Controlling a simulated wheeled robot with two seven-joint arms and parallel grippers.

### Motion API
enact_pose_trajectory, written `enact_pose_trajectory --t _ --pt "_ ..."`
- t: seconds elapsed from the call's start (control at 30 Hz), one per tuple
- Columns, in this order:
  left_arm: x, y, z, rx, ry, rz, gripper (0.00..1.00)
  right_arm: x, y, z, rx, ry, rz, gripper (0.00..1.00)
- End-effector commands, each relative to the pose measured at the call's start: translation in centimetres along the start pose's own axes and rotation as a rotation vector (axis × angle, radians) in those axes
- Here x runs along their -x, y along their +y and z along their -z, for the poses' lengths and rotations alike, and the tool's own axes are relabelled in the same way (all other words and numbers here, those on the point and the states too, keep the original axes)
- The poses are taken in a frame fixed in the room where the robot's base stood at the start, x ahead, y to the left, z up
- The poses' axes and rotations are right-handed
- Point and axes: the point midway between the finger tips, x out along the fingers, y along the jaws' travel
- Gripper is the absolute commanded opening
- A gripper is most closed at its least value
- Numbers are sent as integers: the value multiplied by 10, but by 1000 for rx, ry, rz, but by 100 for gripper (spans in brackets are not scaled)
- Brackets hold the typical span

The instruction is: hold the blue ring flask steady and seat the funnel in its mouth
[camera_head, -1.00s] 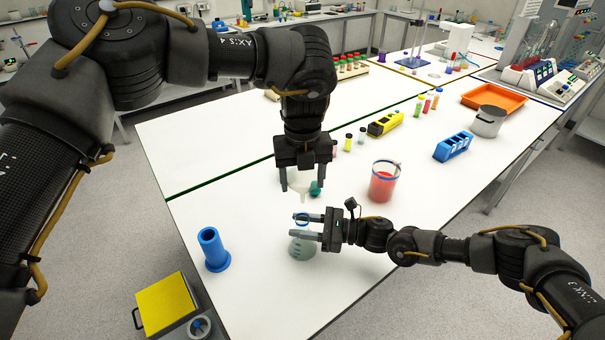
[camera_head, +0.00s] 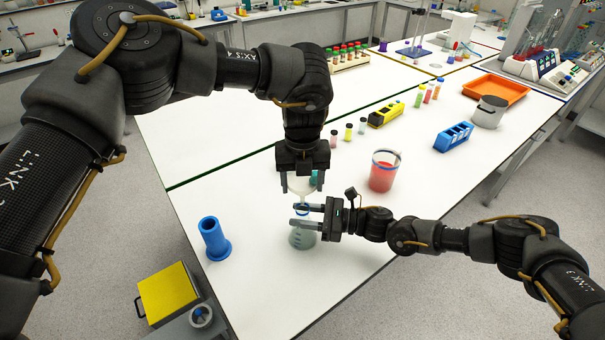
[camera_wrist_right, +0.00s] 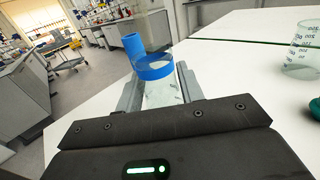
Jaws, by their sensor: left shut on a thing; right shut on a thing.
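The clear flask (camera_head: 302,239) with a blue ring (camera_head: 302,211) at its neck stands upright on the white table. My right gripper (camera_head: 297,216) is shut on the flask's neck from the right. The right wrist view also shows the blue ring (camera_wrist_right: 155,67) between the fingers. My left gripper (camera_head: 302,186) points down above the flask, shut on the pale funnel (camera_head: 302,187). The funnel's stem is just over the flask's mouth; I cannot tell whether its tip is inside.
A blue cylinder (camera_head: 213,240) stands left of the flask. A beaker of red liquid (camera_head: 382,177) stands to the right, behind my right arm. A teal object (camera_head: 315,178) is partly hidden behind the funnel.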

Motion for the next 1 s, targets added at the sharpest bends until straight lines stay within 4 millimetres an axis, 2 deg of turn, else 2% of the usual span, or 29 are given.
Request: enact_pose_trajectory --t 0.47,1.0 --pt "1 -1 0 1 -1 0 40 0 0 0 0 0 0 13" --pt "-10 0 0 1 1 0 40 0 0 0 0 0 0 13"
